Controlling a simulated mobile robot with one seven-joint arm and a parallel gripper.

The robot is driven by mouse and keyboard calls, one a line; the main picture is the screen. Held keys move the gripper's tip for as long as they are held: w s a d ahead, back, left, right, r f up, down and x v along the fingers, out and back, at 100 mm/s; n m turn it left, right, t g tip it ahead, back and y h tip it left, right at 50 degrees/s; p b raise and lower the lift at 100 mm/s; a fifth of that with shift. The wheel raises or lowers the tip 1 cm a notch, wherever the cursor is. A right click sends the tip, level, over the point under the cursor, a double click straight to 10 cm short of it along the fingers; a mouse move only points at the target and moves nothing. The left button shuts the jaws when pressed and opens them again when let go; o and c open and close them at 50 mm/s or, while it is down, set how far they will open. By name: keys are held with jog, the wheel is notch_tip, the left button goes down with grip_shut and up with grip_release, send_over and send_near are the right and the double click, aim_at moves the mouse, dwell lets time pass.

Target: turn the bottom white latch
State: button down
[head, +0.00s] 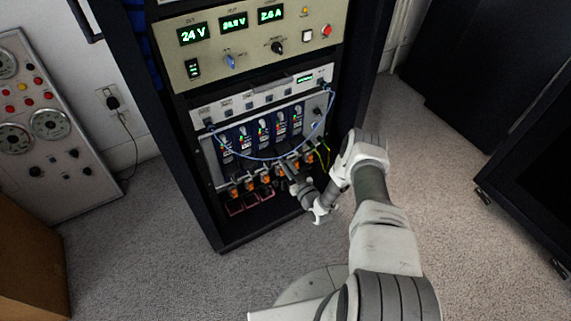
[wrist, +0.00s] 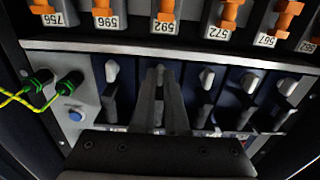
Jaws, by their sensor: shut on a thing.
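A row of blue modules sits in the rack, with white latches at their lower ends in the wrist view. Single latches show at the left (wrist: 112,70), right of my gripper (wrist: 207,77), and farther right (wrist: 248,83). My gripper (wrist: 160,78) is at the second module from the left there, its two fingers close together and shut on a white latch. The fingers hide most of that latch, so its angle cannot be told. In the head view my gripper (head: 288,168) reaches the lower edge of the module row, and the latch there is too small to make out.
Orange connectors (wrist: 166,10) with number labels line up beyond a metal strip (wrist: 170,50). Green plugs (wrist: 70,83) with yellow-green wires and a blue button (wrist: 75,115) sit at the left. A blue cable (head: 270,158) loops across the modules. Carpet is clear right of the rack.

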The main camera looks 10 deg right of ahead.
jog(key=shift+w, duration=0.1)
dwell(0.3)
jog(key=c, duration=1.2)
grip_release()
jog(key=shift+s, duration=0.25)
